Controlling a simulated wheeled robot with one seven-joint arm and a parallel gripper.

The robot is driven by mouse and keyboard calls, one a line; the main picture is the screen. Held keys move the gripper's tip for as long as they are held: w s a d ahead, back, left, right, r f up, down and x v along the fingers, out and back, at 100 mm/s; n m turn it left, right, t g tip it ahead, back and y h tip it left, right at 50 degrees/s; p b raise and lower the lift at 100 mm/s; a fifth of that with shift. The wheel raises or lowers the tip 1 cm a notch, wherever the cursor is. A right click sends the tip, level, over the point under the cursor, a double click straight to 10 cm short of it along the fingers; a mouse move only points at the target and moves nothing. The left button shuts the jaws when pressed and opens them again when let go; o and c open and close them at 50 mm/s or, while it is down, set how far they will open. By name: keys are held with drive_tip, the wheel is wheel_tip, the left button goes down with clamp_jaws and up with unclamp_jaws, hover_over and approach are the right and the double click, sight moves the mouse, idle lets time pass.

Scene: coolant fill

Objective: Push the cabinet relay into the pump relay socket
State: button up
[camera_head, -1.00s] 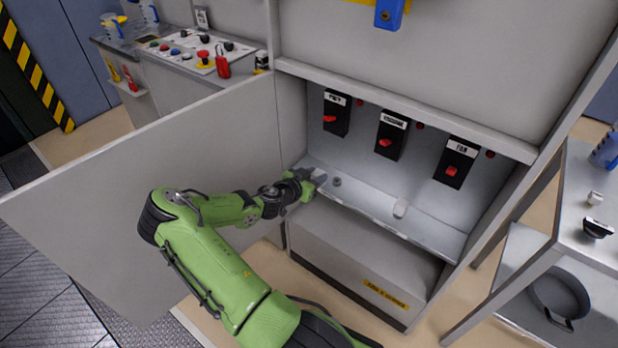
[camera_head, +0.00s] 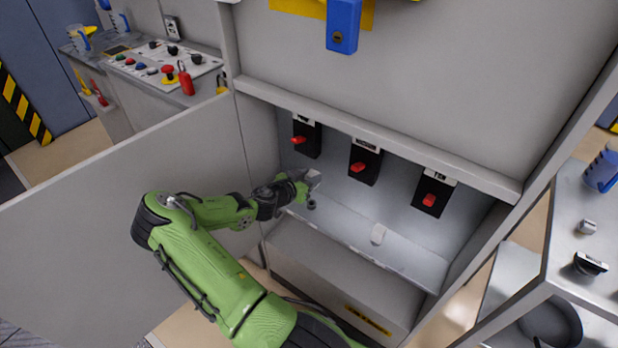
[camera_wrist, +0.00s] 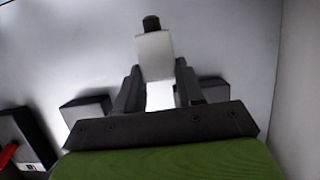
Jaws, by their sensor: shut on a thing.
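My gripper (camera_head: 304,184) is inside the open cabinet at its left end, above the shelf. It is shut on a pale grey block, the relay (camera_head: 314,178). In the wrist view the relay (camera_wrist: 155,55) sits between the two dark fingers of my gripper (camera_wrist: 158,70). A short black cylinder (camera_wrist: 151,23) shows at the relay's far end; I cannot tell whether they touch. A small dark round piece (camera_head: 311,204) is on the shelf just below my gripper. I cannot make out which part is the pump relay socket.
Three black switch boxes with red levers hang on the back wall; the left one (camera_head: 306,138) is nearest my gripper. The open door (camera_head: 110,210) stands left of my arm. A side table (camera_head: 575,255) is at right.

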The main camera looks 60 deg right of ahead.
drive_tip(key=shift+w+a+b, duration=0.1)
drive_tip(key=shift+a+b, duration=0.15)
drive_tip(key=shift+b, duration=0.25)
drive_tip(key=shift+f+b, duration=2.45)
drive_tip(key=shift+f, duration=0.35)
drive_tip(key=shift+f, duration=1.4)
drive_tip(key=o, duration=1.2)
drive_tip(key=shift+a, duration=0.1)
drive_tip(key=p+v, duration=0.3)
drive_tip(key=v, duration=1.2)
drive_tip(key=shift+a, duration=0.3)
